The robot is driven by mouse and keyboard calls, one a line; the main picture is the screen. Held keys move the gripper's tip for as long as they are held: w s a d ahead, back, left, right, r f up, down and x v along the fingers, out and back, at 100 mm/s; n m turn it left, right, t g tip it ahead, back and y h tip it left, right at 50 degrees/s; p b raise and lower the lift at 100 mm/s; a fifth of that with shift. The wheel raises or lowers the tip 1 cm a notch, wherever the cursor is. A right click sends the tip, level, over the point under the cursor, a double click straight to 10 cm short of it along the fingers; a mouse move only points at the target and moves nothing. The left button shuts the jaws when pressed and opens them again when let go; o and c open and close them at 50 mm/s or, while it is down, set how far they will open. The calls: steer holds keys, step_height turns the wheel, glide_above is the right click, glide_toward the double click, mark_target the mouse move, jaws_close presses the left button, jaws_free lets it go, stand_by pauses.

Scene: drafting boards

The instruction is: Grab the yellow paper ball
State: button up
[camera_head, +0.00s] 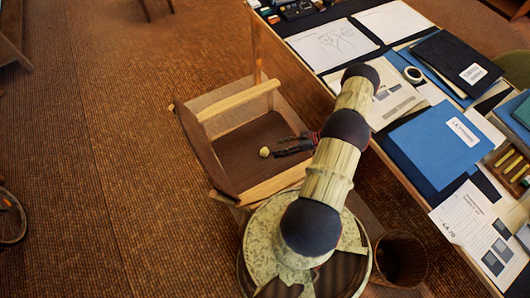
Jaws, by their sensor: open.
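The yellow paper ball (264,152) is small and round and lies on the dark seat of a wooden chair (237,101). My gripper (274,152) is open and reaches in from the right, low over the seat. Its fingertips are very close to the ball's right side. I cannot tell whether they touch it or whether the ball is between them. My arm hides part of the chair's right side.
The chair's wooden armrests and back stand around the seat. A desk (318,90) to the right holds papers, a blue folder (433,145), a tape roll (413,74) and a wooden tray. A dark bin (399,258) stands at lower right.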

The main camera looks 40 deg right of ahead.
mark_target(268, 151)
steer(key=shift+b+x, duration=0.9)
steer(key=shift+x, duration=2.45)
steer(key=shift+o, duration=0.2)
steer(key=shift+c, duration=0.7)
steer(key=shift+f, duration=0.1)
steer(key=c, duration=0.6)
steer(key=shift+c, duration=0.2)
